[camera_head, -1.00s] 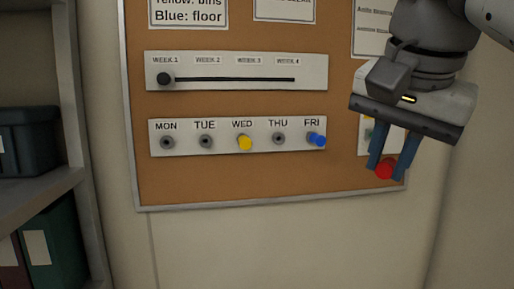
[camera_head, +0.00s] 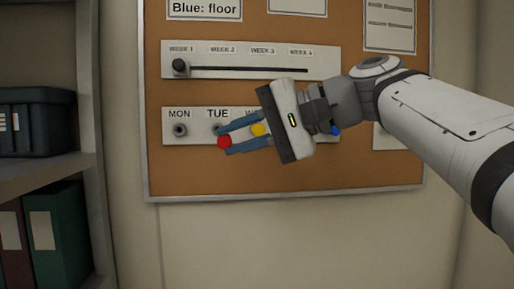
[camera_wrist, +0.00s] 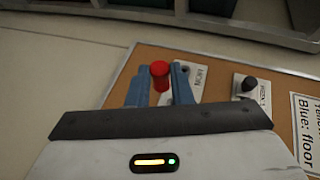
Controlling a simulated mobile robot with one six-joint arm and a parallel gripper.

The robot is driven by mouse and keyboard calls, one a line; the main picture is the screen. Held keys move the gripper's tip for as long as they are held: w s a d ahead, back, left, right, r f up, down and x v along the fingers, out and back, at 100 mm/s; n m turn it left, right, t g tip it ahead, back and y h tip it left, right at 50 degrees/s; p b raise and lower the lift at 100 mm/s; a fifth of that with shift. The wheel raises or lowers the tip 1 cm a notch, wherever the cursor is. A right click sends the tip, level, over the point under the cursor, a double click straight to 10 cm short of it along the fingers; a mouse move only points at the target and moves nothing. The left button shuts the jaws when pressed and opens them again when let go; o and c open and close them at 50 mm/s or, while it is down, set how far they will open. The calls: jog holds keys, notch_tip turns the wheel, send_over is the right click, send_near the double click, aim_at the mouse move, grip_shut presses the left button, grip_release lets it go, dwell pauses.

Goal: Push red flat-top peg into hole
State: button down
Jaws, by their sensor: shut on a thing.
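The red flat-top peg (camera_head: 224,142) is held between the blue fingertips of my gripper (camera_head: 226,139). It also shows in the wrist view (camera_wrist: 159,75), between the two fingers. My gripper points left in front of the weekday strip (camera_head: 172,151), with the red peg near the TUE hole (camera_head: 217,129). The MON hole (camera_head: 180,130) is uncovered and empty. A yellow peg (camera_head: 259,129) shows between my fingers, at the WED place behind them. A blue peg (camera_head: 336,130) shows partly behind my wrist at the right. THU and FRI labels are hidden by my gripper.
Above is the week slider strip (camera_head: 240,60) with its black knob (camera_head: 180,66) at WEEK 1. Both are on the cork board (camera_head: 240,185). A shelf (camera_head: 40,170) with a dark bin (camera_head: 40,120) and binders (camera_head: 55,235) stands at left.

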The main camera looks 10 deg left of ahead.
jog(key=shift+w+a+r+g+y, duration=0.3)
jog(key=shift+w+a+r+y, duration=0.25)
jog(key=shift+w+a+y, duration=0.15)
jog(key=shift+w+a+p, duration=0.25)
jog(key=shift+w+p, duration=0.1)
jog(key=shift+w, duration=0.55)
jog(key=shift+w+a+p, duration=0.25)
jog(key=shift+w+p, duration=0.1)
jog(key=shift+w, duration=0.5)
jog(key=shift+w+a+p, duration=0.15)
jog(key=shift+w+p, duration=0.35)
jog(key=shift+w, duration=0.5)
dwell(0.5)
jog(key=c, duration=1.2)
grip_release()
